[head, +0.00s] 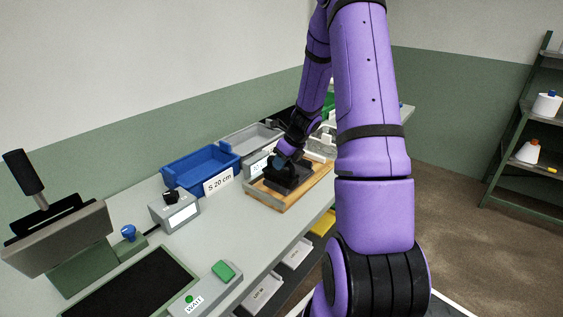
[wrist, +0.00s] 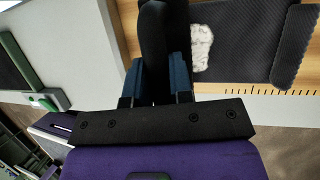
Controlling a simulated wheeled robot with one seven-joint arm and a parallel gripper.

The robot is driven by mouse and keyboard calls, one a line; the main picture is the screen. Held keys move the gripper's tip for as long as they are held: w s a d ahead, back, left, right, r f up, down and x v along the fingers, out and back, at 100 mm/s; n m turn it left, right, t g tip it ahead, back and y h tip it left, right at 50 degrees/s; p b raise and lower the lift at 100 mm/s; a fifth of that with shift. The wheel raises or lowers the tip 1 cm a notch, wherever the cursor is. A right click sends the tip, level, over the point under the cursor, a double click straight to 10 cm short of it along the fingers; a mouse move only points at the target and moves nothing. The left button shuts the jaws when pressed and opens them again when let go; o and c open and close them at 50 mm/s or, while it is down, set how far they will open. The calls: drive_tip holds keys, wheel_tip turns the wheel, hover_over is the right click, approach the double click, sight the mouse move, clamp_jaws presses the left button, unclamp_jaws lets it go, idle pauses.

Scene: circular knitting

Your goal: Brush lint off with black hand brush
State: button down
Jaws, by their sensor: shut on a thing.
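My gripper (wrist: 155,78) has its blue fingers shut on the black hand brush (wrist: 153,35), seen at the upper middle of the wrist view. The brush's bristles are hidden. A white clump of lint (wrist: 202,46) lies on a dark knitted piece (wrist: 240,40) just right of the brush. The knitted piece rests on a wooden board (wrist: 306,75). In the head view the board (head: 266,200) sits on the bench, with my gripper (head: 283,161) low over it. Dark shapes blend together there, so I cannot tell whether the brush touches the knit.
A blue bin (head: 200,165) marked S 20 cm and a grey bin (head: 248,138) stand behind and left of the board. A small grey box (head: 176,212), a green-button box (head: 210,288) and a press-like device (head: 60,240) stand farther left. A shelf (head: 520,130) is at right.

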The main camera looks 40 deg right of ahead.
drive_tip(key=shift+d+f, duration=0.1)
drive_tip(key=shift+w+d, duration=0.15)
drive_tip(key=shift+d, duration=1.05)
drive_tip(key=shift+s+a, duration=0.2)
drive_tip(key=shift+a, duration=1.15)
drive_tip(key=shift+w+d, duration=0.2)
drive_tip(key=shift+d, duration=1.1)
drive_tip(key=shift+a, duration=0.1)
drive_tip(key=shift+s+a+f, duration=0.1)
drive_tip(key=shift+s+a, duration=0.1)
drive_tip(key=shift+a, duration=1)
